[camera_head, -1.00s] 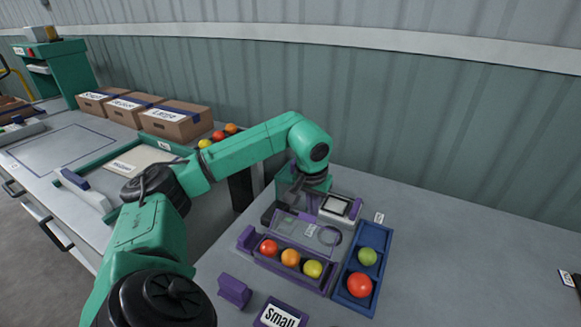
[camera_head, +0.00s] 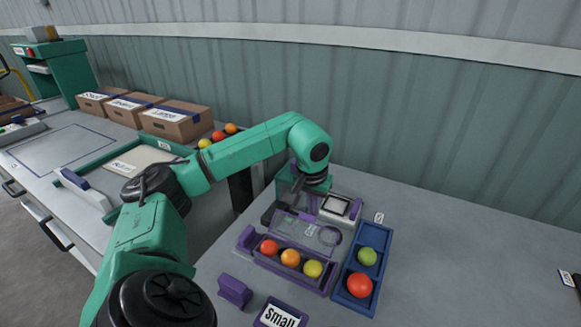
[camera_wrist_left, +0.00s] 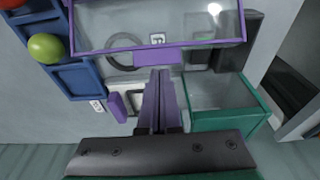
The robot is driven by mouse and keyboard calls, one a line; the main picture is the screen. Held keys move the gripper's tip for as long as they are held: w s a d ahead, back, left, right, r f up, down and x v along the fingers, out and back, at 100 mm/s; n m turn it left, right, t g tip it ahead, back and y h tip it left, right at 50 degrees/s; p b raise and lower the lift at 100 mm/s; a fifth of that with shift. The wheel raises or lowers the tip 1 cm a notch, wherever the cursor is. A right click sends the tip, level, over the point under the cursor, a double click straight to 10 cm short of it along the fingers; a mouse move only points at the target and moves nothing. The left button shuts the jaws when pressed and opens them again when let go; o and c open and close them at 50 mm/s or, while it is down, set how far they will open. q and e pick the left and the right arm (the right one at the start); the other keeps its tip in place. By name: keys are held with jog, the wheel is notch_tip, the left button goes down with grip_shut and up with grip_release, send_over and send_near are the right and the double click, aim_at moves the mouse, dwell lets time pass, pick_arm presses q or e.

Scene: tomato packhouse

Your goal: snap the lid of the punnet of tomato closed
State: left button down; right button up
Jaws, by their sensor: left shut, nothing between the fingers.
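The punnet (camera_head: 247,241) is a purple tray holding a red, an orange and a yellow tomato in a row. Its clear, purple-rimmed lid (camera_head: 308,232) stands open, tilted up at the tray's back side. My left gripper (camera_head: 297,208) is behind the lid's far edge, its jaws shut and empty. In the left wrist view, the shut purple fingers (camera_wrist_left: 160,74) point at the tab (camera_wrist_left: 158,57) in the middle of the lid's rim (camera_wrist_left: 100,47). Whether they touch it I cannot tell. The arm hides part of the area behind the lid. My right gripper is not in view.
A blue tray (camera_head: 343,290) with a green and a red tomato stands close right of the punnet. A white device (camera_head: 341,207) and a green-rimmed bin (camera_wrist_left: 228,120) are behind. A purple block (camera_head: 235,291) lies in front. The table's right side is mostly clear.

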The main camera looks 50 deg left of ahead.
aim_at(307, 217)
pick_arm(q)
jog(key=shift+s, duration=0.1)
jog(key=shift+s+d+r+b, duration=0.15)
jog(key=shift+s+d+b, duration=0.1)
jog(key=shift+s, duration=0.3)
jog(key=shift+s+d+r+b, duration=0.15)
jog(key=shift+s+d+b, duration=0.05)
jog(key=shift+s, duration=0.4)
jog(key=shift+s+d+r+b, duration=0.15)
jog(key=shift+s+d+b, duration=0.1)
jog(key=shift+s, duration=0.3)
jog(key=shift+s+d+b, duration=0.15)
jog(key=shift+s+b, duration=0.15)
jog(key=shift+s, duration=0.25)
jog(key=shift+s+r, duration=0.15)
jog(key=shift+s, duration=0.05)
jog(key=shift+r, duration=0.1)
jog(key=shift+w, duration=0.15)
notch_tip(307, 217, up, 8)
jog(key=p, duration=0.7)
